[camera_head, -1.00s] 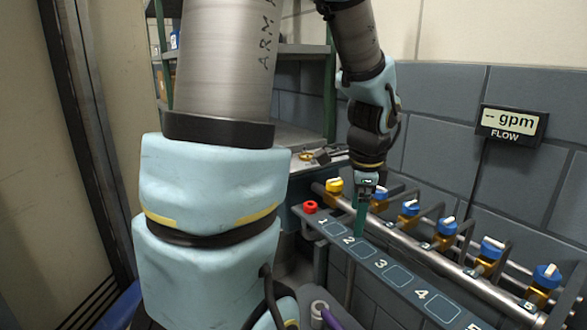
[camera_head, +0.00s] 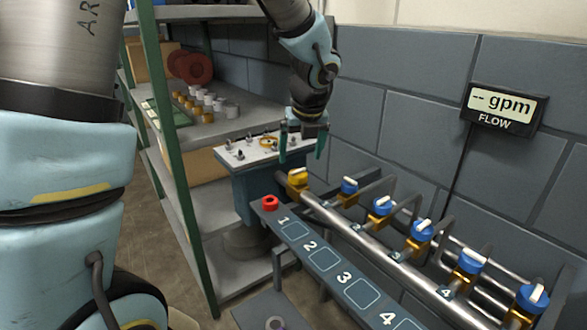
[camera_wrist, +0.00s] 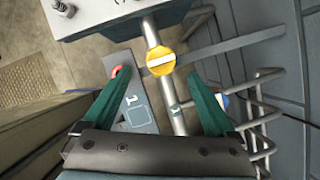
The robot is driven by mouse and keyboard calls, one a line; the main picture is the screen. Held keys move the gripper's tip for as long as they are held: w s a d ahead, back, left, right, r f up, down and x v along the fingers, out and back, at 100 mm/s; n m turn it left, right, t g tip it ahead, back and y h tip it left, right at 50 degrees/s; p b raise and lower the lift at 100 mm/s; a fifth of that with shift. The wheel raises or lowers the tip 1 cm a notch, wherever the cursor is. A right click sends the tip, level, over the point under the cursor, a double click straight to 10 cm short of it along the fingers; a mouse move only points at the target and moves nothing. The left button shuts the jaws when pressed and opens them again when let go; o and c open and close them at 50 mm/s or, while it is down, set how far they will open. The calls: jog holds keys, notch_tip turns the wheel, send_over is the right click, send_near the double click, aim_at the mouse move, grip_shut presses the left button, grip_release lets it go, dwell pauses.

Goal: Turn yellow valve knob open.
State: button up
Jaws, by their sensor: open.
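The yellow valve knob (camera_head: 298,179) sits at the far left end of the silver pipe manifold, on a brass body. In the wrist view the knob (camera_wrist: 161,62) is a round yellow disc with a white bar lying nearly crosswise to the pipe. My gripper (camera_head: 302,157) is open and empty, pointing down above and just behind the knob in the head view. Its green fingertips (camera_wrist: 158,80) lie on either side of the knob in the wrist picture, apart from it. The exact height gap cannot be told.
Several blue-topped valves (camera_head: 382,206) follow along the pipe to the right. A red ring (camera_head: 270,203) sits on the numbered panel (camera_head: 322,260). A shelf (camera_head: 205,135) stands left, and a white-topped stand (camera_head: 247,150) behind the knob. A flow display reading "-- gpm" (camera_head: 503,108) hangs on the wall.

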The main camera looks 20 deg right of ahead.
aim_at(298, 171)
jog(key=x, duration=0.6)
jog(key=shift+d+f, duration=0.1)
jog(key=shift+f, duration=0.3)
jog(key=c, duration=1.4)
jog(key=shift+o, duration=0.2)
